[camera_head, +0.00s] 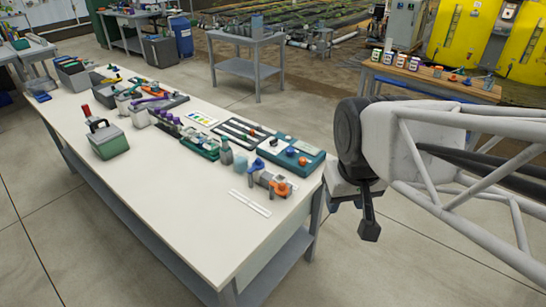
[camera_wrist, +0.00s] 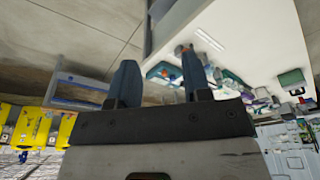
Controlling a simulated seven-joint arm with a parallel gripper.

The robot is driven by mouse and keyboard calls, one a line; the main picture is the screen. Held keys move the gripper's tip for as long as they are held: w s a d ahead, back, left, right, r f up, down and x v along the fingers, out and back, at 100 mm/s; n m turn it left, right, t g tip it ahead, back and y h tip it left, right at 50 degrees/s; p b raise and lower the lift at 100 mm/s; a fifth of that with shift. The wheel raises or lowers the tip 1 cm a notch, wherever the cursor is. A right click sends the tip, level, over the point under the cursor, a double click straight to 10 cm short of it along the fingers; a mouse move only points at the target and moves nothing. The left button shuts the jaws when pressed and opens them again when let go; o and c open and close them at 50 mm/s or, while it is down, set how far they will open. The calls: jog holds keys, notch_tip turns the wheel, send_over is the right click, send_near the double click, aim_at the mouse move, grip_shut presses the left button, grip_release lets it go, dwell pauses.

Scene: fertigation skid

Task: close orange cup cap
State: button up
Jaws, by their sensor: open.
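A small orange part (camera_head: 281,187), which may be the orange cup cap, sits on a clear and grey piece near the right end of the white table. Whether it is open or shut is too small to tell. In the wrist view, a small orange-red spot (camera_wrist: 178,51) shows on the tabletop beyond the fingertips; it may be the same part. My gripper (camera_wrist: 161,75) is open, with nothing between its two fingers. In the head view it hangs off the table's right end, apart from the orange part, with a dark finger pointing down.
The white table (camera_head: 200,240) has a bare front area. A blue-handled piece (camera_head: 256,166) stands beside the orange part, and thin white strips (camera_head: 250,203) lie before it. A teal case (camera_head: 312,168) and a green caddy (camera_head: 108,140) also stand there. A wooden-topped bench (camera_head: 430,82) is behind.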

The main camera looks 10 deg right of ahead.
jog(key=w+a+f+n+g, duration=0.1)
jog(key=w+f+n, duration=0.1)
jog(key=w, duration=0.7)
jog(key=w+a+f+n, duration=0.2)
jog(key=w+f, duration=0.1)
jog(key=w, duration=0.5)
jog(key=n+g, duration=0.1)
jog(key=n, duration=0.2)
send_near(282, 183)
jog(key=shift+s+d+f, duration=0.1)
jog(key=shift+s+f, duration=0.2)
jog(key=shift+f, duration=0.05)
jog(key=shift+w+f+n, duration=0.3)
jog(key=shift+w+f, duration=0.05)
jog(key=shift+f, duration=0.1)
jog(key=shift+f, duration=0.15)
jog(key=shift+f, duration=3.75)
jog(key=shift+c, duration=0.3)
grip_shut()
